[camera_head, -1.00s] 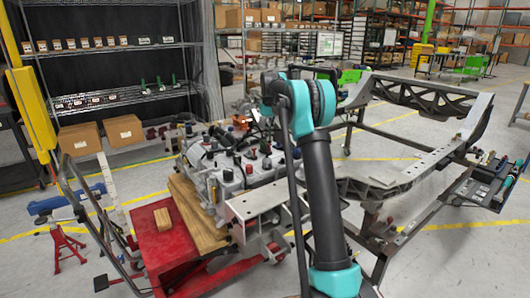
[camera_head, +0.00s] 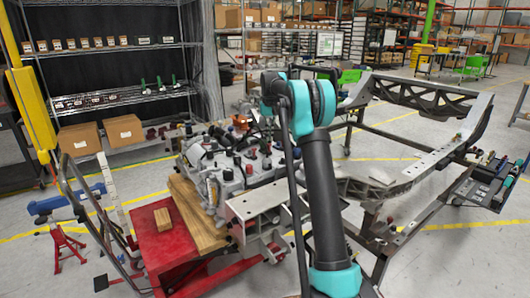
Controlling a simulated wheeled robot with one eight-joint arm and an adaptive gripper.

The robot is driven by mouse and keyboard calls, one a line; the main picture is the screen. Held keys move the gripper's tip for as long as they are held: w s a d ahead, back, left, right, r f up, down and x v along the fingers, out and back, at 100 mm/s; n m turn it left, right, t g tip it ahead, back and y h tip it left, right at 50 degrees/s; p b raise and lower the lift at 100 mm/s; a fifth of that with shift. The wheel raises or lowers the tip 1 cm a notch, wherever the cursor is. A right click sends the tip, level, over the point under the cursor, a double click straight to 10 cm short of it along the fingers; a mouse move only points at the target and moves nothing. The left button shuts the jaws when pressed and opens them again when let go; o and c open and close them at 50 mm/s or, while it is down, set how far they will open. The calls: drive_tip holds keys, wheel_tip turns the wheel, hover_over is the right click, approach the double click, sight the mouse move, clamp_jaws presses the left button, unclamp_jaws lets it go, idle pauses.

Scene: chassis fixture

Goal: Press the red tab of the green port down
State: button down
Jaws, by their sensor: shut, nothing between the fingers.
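A grey mechanical assembly (camera_head: 228,180) with several black and red caps on top sits left of my arm, on a wooden block. I cannot make out a green port or its red tab on it at this size. My teal and black arm rises through the middle of the view and bends at its upper joint, hiding what lies behind it. My gripper is not visible; the part of the arm beyond the bend is mostly hidden.
A red cart (camera_head: 165,250) carries the wooden block (camera_head: 196,212) and a small wood piece (camera_head: 162,218). A dark metal chassis frame (camera_head: 400,185) stands to the right. A wire shelf (camera_head: 118,47) is at the back left. Open floor shows at the far right.

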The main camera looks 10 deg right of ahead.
drive_tip(key=shift+f, duration=1.35)
idle(0.5)
drive_tip(key=shift+r, duration=3.5)
